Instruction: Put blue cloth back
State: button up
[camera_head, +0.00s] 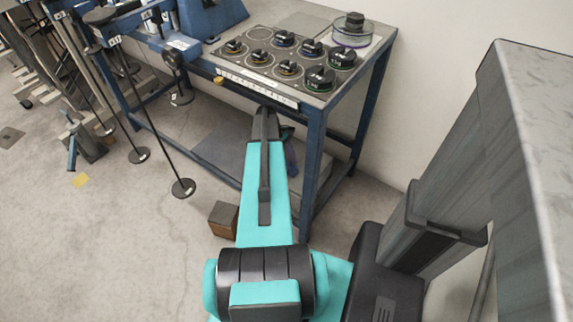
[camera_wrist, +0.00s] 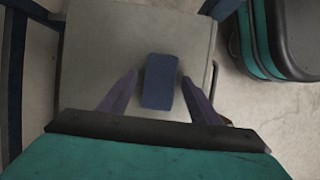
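A small dark blue rectangle, likely the blue cloth (camera_wrist: 160,88), lies on a flat grey surface (camera_wrist: 95,50) in the wrist view. My gripper (camera_wrist: 160,76) is open, with one dark finger on each side of the cloth and a gap on both sides. How far the fingertips are above it cannot be told. In the head view, my turquoise arm reaches toward the lower shelf (camera_head: 215,150) of a blue-framed workbench. My arm hides most of the gripper and the cloth there.
The workbench top (camera_head: 300,18) carries several dark round knobs on a panel and a round black-topped container (camera_head: 351,30). Thin rods with round feet (camera_head: 183,188) stand left of my arm. A brown box (camera_head: 224,219) sits on the floor. Bench legs (camera_head: 313,170) stand close by.

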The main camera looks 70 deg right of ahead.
jog(key=shift+r, duration=0.1)
jog(key=shift+p+v, duration=0.4)
jog(key=shift+v, duration=3.4)
jog(key=shift+w+a, duration=0.1)
jog(key=w+a+f+n, duration=0.1)
jog(key=w+a+f, duration=0.35)
jog(key=a, duration=0.45)
jog(key=w+a+f, duration=0.3)
jog(key=w+a, duration=0.2)
jog(key=a, duration=0.5)
jog(key=w+a+f+n, duration=0.1)
jog(key=w+a+f, duration=0.35)
jog(key=a, duration=0.45)
jog(key=s+a+f, duration=0.2)
jog(key=a, duration=0.7)
jog(key=s+a+f+h, duration=0.1)
jog(key=s+a+f, duration=0.1)
jog(key=a, duration=0.8)
jog(key=s+a+f+n, duration=0.1)
jog(key=s+a+f, duration=0.2)
jog(key=a, duration=0.7)
jog(key=shift+s+h, duration=0.25)
jog(key=shift+h, duration=0.05)
jog(key=shift+a+r, duration=0.1)
jog(key=shift+a, duration=0.05)
